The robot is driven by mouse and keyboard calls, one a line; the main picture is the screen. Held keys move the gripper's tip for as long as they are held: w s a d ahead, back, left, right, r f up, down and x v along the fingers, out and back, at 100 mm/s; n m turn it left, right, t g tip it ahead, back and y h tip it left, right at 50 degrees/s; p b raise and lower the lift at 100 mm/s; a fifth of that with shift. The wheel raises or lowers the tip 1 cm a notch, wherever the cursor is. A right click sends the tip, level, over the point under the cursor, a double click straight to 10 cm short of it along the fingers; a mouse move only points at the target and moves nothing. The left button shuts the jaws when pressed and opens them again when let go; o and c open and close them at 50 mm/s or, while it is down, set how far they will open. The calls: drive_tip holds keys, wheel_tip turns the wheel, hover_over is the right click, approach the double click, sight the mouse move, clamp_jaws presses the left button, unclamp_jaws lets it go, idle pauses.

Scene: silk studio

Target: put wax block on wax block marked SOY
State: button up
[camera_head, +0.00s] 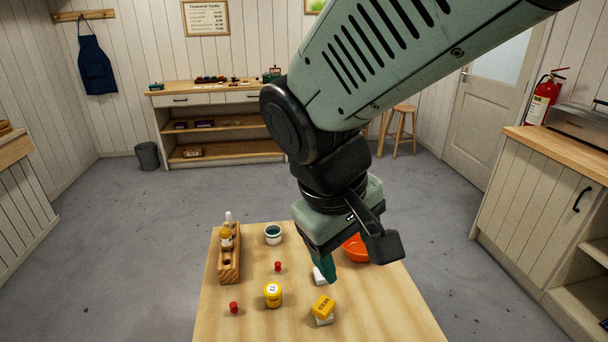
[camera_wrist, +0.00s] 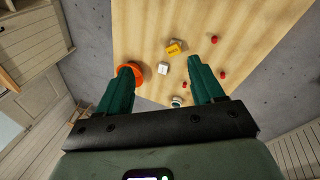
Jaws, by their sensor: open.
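I cannot read SOY on any block. My gripper (camera_head: 330,274) is open and empty above the table; its fingers (camera_wrist: 160,68) are spread wide.
An orange bowl (camera_head: 356,248) stands behind my gripper, partly hidden. A yellow jar (camera_head: 273,296), several small red pieces (camera_head: 234,307), a teal-filled white cup (camera_head: 273,235) and a wooden rack (camera_head: 229,265) with bottles stand left. The table's front right (camera_head: 390,315) is clear.

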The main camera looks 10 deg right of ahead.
drive_tip(key=s+r+m+t+y, duration=0.3)
drive_tip(key=s+r+m, duration=0.1)
drive_tip(key=r, duration=0.4)
drive_tip(key=shift+s+r+t, duration=0.25)
drive_tip(key=shift+s+t, duration=0.15)
drive_tip(key=shift+s, duration=0.25)
